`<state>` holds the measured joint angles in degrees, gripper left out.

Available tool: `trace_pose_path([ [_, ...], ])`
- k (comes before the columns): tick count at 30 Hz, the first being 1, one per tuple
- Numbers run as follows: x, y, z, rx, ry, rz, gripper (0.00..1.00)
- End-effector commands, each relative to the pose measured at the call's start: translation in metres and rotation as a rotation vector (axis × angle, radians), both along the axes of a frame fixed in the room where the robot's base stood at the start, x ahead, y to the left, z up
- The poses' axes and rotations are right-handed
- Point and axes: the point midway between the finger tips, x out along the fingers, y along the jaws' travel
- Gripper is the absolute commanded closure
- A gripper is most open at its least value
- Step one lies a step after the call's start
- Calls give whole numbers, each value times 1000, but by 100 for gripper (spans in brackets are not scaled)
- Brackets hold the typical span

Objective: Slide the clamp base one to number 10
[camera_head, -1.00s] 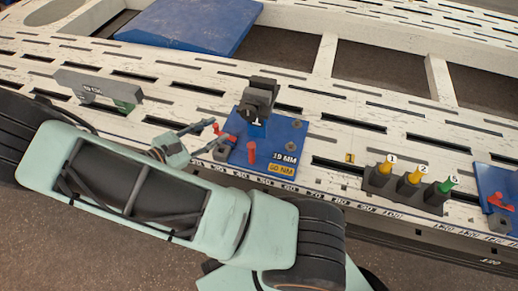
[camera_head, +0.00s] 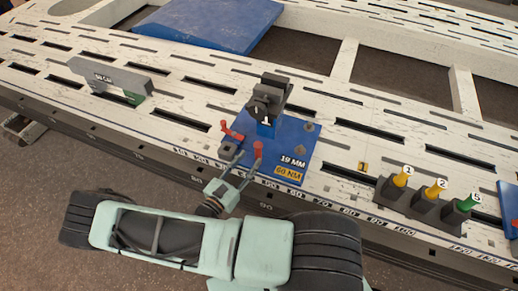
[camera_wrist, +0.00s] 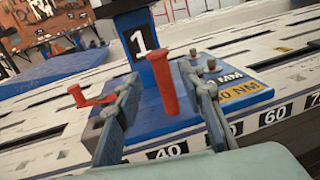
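Clamp base one is a blue plate (camera_head: 300,140) carrying a dark clamp marked 1 (camera_head: 268,98), with labels reading 19 MM and 60 NM. It sits on the slotted white bench by the numbered scale (camera_head: 345,209). A red upright peg (camera_head: 258,150) stands at its front, and a red crank (camera_head: 231,133) is at its left. My gripper (camera_head: 249,160) is at the front edge of the base. In the wrist view my gripper (camera_wrist: 160,78) is open, with the red peg (camera_wrist: 163,82) between its fingers and gaps showing. The wrist view shows 40, 60 and 70 on the scale; number 10 is not legible.
A grey bracket (camera_head: 105,75) with a green part stands on the bench to the left. Holders with yellow and green pins (camera_head: 422,204) stand to the right, with another blue base (camera_head: 511,206) beyond. The bench between bracket and clamp base looks clear.

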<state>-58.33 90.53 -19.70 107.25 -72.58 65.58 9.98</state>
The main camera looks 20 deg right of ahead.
Motion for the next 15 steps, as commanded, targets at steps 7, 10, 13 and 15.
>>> trace_pose_path([
  [7, 26, -38, -1, -1, 0, -3, 64],
  [10, 34, -48, -1, 0, 0, -3, 64],
  [13, 38, -54, -1, 0, 0, -2, 64],
  [15, 40, -56, 0, 1, -1, -1, 64],
])
